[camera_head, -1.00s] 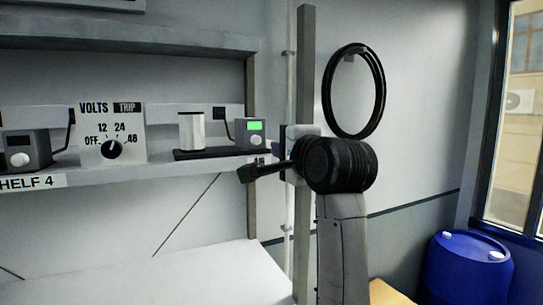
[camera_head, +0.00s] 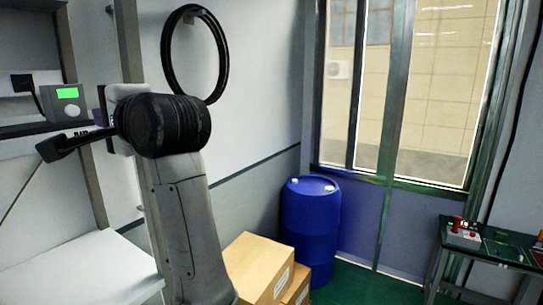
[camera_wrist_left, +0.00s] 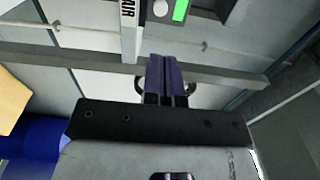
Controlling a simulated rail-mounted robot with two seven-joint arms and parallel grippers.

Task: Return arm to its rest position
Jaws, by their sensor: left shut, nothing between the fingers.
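My left arm (camera_head: 185,230) rises from the bottom of the head view and bends at a black wrist joint. My right gripper is in neither view.
A white lower surface (camera_head: 85,268) lies below the shelf. Cardboard boxes (camera_head: 255,265) and a blue barrel (camera_head: 310,225) stand right of the arm. A black hoop (camera_head: 224,70) hangs on the wall. A green-topped table (camera_head: 500,250) stands at far right, by the window.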

